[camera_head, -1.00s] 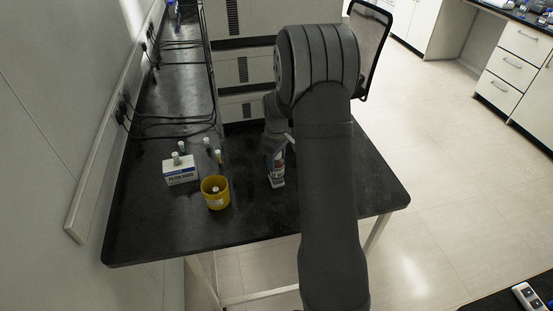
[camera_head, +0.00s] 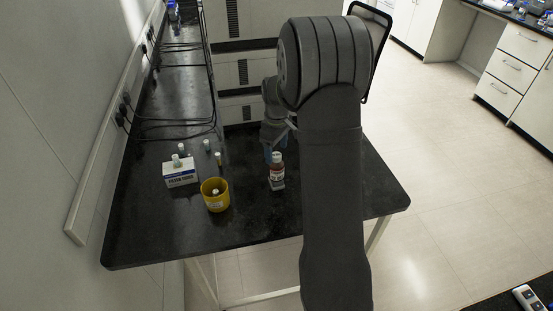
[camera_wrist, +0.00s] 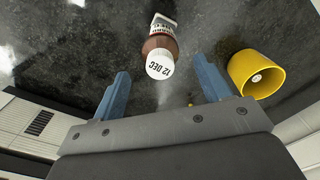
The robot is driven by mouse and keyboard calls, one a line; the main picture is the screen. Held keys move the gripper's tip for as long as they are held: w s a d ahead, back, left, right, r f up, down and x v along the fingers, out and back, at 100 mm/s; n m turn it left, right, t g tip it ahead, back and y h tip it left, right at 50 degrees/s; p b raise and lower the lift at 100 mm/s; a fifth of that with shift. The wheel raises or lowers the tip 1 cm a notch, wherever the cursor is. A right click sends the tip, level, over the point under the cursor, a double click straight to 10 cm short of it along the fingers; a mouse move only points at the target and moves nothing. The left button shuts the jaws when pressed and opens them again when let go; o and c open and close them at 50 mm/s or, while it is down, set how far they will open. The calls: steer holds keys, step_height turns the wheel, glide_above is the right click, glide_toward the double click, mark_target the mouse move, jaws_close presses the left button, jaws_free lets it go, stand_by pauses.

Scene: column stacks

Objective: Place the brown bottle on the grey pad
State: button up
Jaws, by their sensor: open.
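The brown bottle (camera_head: 277,172) has a white cap and a pale label. It stands upright near the middle of the black table, and its base appears to rest on the small grey pad (camera_head: 279,187). The wrist view shows the bottle (camera_wrist: 161,44) from above, its cap reading "12 DEC", with a pale edge of the pad (camera_wrist: 167,19) beyond it. My gripper (camera_wrist: 163,88) is open, and its two blue fingers are apart and empty. The bottle lies ahead of the fingertips, clear of both. In the head view my arm partly hides the gripper (camera_head: 268,151).
A yellow pot (camera_head: 215,204) with a small white-topped item inside stands left of the bottle; it also shows in the wrist view (camera_wrist: 268,82). Further left are a white-and-blue box (camera_head: 180,178) with a vial on top and small vials (camera_head: 218,159). Black cables run behind.

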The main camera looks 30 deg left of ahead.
mark_target(276, 166)
step_height(276, 166, up, 6)
steer(key=shift+r, duration=0.2)
steer(key=shift+f, duration=0.1)
step_height(276, 166, down, 12)
steer(key=shift+r, duration=1.8)
